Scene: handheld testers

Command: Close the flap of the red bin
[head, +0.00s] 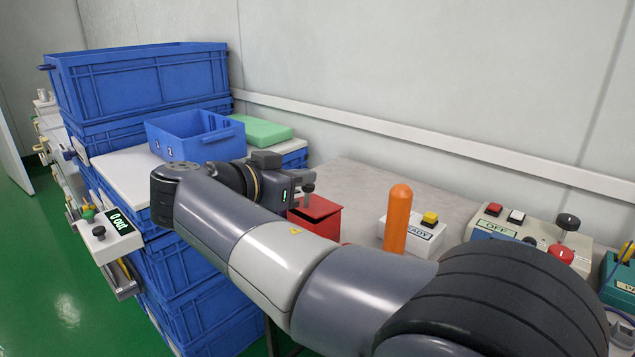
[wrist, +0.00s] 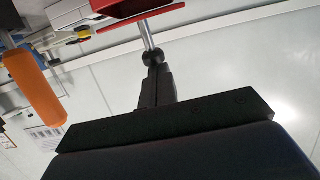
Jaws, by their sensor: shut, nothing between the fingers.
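The red bin (head: 314,222) stands on the grey bench, just beyond my wrist in the head view, partly hidden by my arm. It also shows upside down at the top of the wrist view (wrist: 112,9). Its flap (wrist: 180,14) is a thin red plate with a metal stem and a black knob (head: 308,188); the knob shows in the wrist view too (wrist: 153,57). How far the flap stands open I cannot tell. My gripper (wrist: 153,72) is shut and empty, its fingertips right at the knob. Whether they touch it is unclear.
An orange cylinder (head: 397,218) stands right of the bin, before a white box with a yellow button (head: 429,219). A control box (head: 493,230) is farther right. Blue crates (head: 140,80) and a small blue tray (head: 195,137) are at left. Bare bench lies behind the bin.

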